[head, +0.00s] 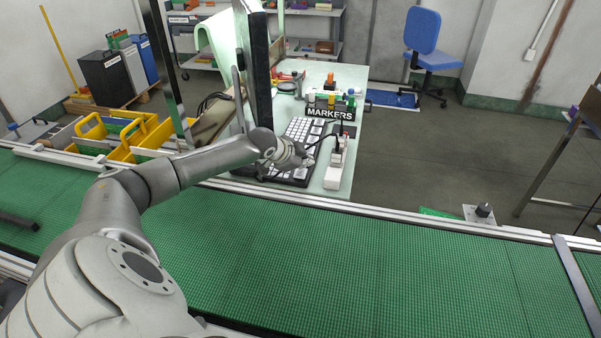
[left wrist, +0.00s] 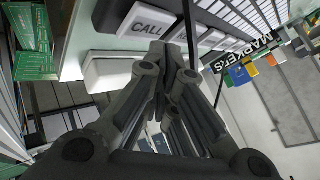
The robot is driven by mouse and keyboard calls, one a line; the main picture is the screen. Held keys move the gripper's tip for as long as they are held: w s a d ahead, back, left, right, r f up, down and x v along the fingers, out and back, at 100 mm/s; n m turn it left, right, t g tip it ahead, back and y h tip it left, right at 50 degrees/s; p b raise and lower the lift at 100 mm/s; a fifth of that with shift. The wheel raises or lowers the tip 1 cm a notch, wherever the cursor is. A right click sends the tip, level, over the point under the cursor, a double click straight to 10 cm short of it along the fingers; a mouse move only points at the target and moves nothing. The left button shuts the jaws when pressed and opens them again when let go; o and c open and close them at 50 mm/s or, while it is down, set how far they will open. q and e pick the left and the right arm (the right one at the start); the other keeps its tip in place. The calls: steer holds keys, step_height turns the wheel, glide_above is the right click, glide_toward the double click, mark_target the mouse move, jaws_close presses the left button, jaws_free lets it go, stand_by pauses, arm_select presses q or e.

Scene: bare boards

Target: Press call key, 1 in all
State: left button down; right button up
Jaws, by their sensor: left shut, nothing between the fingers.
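The call key (left wrist: 146,27) is a pale key marked CALL in black, at the upper middle of the left wrist view. It sits at the end of a row of pale keys on a dark keypad (head: 298,129), which is on the pale green table beyond the conveyor. My left gripper (left wrist: 160,52) is shut and empty. Its fingertips are at the edge of the call key and cover a little of it; I cannot tell whether they touch. In the head view my left gripper (head: 307,160) is over the keypad's near right end, hiding keys there. My right gripper is out of view.
A rack labelled MARKERS (head: 331,114) with coloured markers stands behind. A dark upright screen (head: 259,75) stands left of the keypad.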

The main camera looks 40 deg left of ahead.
mark_target(303, 174)
arm_select(q)
steer(key=shift+f, duration=0.15)
steer(key=shift+f, duration=0.3)
steer(key=shift+f, duration=0.45)
stand_by(1.0)
steer(key=shift+r+p, duration=0.85)
steer(key=shift+p, duration=0.2)
step_height(303, 174, up, 5)
steer(key=p, duration=0.5)
steer(key=shift+r, duration=0.1)
